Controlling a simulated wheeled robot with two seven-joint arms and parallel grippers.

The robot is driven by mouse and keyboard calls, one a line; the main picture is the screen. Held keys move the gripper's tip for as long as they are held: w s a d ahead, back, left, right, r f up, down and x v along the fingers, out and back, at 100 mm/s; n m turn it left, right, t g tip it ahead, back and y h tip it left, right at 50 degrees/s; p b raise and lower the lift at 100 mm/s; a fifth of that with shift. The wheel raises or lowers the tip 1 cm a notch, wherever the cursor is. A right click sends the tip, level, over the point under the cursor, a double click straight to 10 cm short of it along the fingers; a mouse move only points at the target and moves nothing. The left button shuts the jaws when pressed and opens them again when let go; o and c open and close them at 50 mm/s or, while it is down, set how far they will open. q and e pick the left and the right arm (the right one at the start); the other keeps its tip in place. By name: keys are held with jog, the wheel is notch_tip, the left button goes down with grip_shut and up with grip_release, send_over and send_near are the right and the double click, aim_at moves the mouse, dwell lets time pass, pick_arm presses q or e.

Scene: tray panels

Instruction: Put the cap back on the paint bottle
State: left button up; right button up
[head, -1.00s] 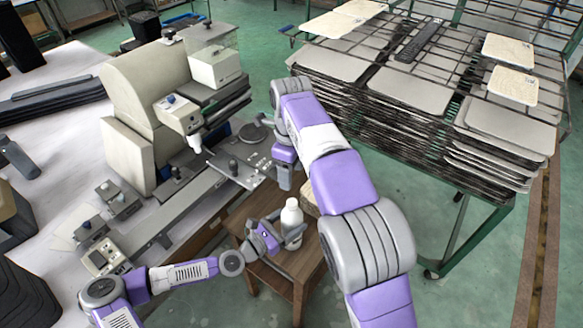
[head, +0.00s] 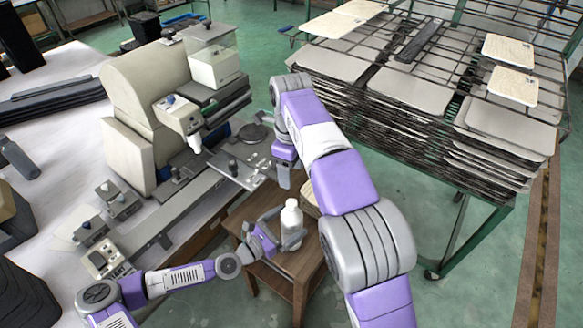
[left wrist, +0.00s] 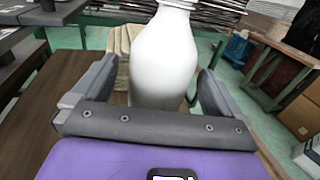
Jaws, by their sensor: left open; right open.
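A white paint bottle (head: 292,219) stands upright on the small wooden table. My left gripper (head: 284,232) is open, with its fingers on either side of the bottle's body. In the left wrist view the bottle (left wrist: 165,62) rises between the spread fingers of my left gripper (left wrist: 145,92), with gaps at the sides. The bottle's top is cut off there and too small in the head view to tell if it is capped. My right gripper (head: 284,180) is open and points down above the table, behind the bottle. I cannot make out a separate cap.
The small wooden table (head: 262,281) has bare room at its front. A beige item (head: 310,198) lies behind the bottle, partly hidden by my right arm. A grey machine (head: 140,98) stands left. A rack of stacked trays (head: 420,92) stands right.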

pick_arm(q)
jog(key=shift+v, duration=3.25)
